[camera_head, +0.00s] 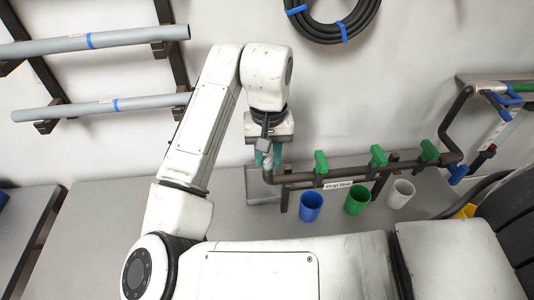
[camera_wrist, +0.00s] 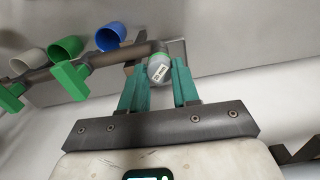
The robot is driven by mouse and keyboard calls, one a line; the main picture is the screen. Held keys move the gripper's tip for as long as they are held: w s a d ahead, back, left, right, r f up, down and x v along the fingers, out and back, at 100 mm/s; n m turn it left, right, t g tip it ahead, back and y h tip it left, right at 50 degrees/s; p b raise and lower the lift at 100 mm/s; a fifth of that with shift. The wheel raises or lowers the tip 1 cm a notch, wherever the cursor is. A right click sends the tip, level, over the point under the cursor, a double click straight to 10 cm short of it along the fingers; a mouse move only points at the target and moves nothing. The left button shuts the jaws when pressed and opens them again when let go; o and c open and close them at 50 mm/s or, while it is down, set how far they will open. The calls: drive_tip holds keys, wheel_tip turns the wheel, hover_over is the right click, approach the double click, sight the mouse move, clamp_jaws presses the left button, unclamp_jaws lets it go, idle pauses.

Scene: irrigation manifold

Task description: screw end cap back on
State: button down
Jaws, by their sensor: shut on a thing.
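My gripper (camera_wrist: 160,78) has two green fingers, one on each side of a small grey end cap (camera_wrist: 158,71) with a pale label, and is shut on it. In the wrist view the cap lines up with the upturned end of the dark manifold pipe (camera_wrist: 110,57), and a green band shows just behind it. I cannot tell how far it is threaded on. In the head view my gripper (camera_head: 268,157) points down over the left end of the manifold pipe (camera_head: 300,177); the cap is hidden or too small there.
Green valve handles (camera_head: 378,156) stand along the pipe, above a "Drip line" label (camera_head: 339,184). Blue (camera_head: 311,206), green (camera_head: 357,200) and white (camera_head: 400,194) cups sit below. Grey pipes (camera_head: 100,40) rest on wall brackets at left. The grey bench (camera_head: 120,210) is clear at left.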

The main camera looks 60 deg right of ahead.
drive_tip(key=shift+s+d+m, duration=0.1)
drive_tip(key=shift+s+m, duration=0.05)
drive_tip(key=shift+m, duration=0.55)
drive_tip(key=shift+s+d+m, duration=0.1)
drive_tip(key=shift+m, duration=0.6)
drive_tip(key=shift+f+m+b, duration=0.15)
drive_tip(key=shift+m+b, duration=0.25)
drive_tip(key=shift+m, duration=0.7)
drive_tip(key=m+b, duration=0.1)
drive_tip(key=m, duration=0.3)
drive_tip(key=shift+m, duration=0.4)
drive_tip(key=c, duration=1)
unclamp_jaws()
drive_tip(key=shift+d, duration=0.1)
drive_tip(key=o, duration=0.5)
drive_tip(key=shift+w+a, duration=0.15)
drive_tip(key=shift+a, duration=0.1)
drive_tip(key=shift+r, duration=0.2)
